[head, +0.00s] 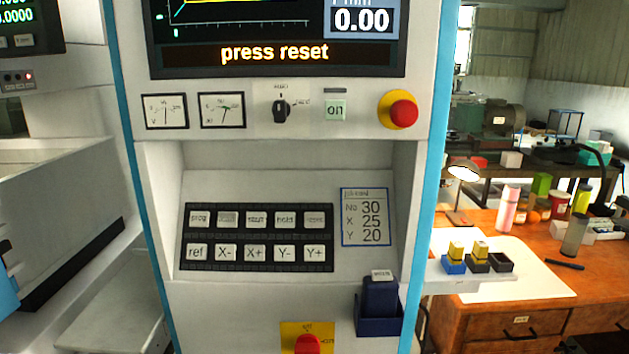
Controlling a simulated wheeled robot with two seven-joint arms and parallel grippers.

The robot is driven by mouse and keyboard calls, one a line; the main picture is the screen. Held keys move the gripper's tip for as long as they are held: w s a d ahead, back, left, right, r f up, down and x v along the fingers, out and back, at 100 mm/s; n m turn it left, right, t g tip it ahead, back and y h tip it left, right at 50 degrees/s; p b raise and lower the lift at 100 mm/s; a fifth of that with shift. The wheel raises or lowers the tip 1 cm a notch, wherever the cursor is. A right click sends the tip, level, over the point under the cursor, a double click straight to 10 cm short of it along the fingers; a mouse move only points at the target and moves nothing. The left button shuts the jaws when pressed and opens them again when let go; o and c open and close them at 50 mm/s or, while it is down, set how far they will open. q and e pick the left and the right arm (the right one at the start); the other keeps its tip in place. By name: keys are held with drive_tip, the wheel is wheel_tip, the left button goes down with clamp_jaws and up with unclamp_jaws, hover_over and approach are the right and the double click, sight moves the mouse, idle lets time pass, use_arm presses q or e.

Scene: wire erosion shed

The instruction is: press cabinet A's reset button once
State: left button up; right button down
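A white control cabinet with blue edges (290,155) fills the middle of the head view. Its screen (275,53) reads "press reset". A black keypad (258,237) with two rows of white keys sits on the sloped panel below. The lower row reads ref, X-, X+, Y-, Y+. In the upper row, prog and hold (286,219) are legible. The rightmost upper key (315,219) is blurred, so I cannot tell which key is reset. No letter A shows on the cabinet. Neither gripper is in view.
The cabinet carries a red stop knob (403,113), a rotary switch (282,109), an "on" button (336,110), a red-and-yellow switch (307,343) and a dark blue holder (379,312) protruding lower right. An orange workbench (520,322) with small items stands right. Another machine (60,190) stands left.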

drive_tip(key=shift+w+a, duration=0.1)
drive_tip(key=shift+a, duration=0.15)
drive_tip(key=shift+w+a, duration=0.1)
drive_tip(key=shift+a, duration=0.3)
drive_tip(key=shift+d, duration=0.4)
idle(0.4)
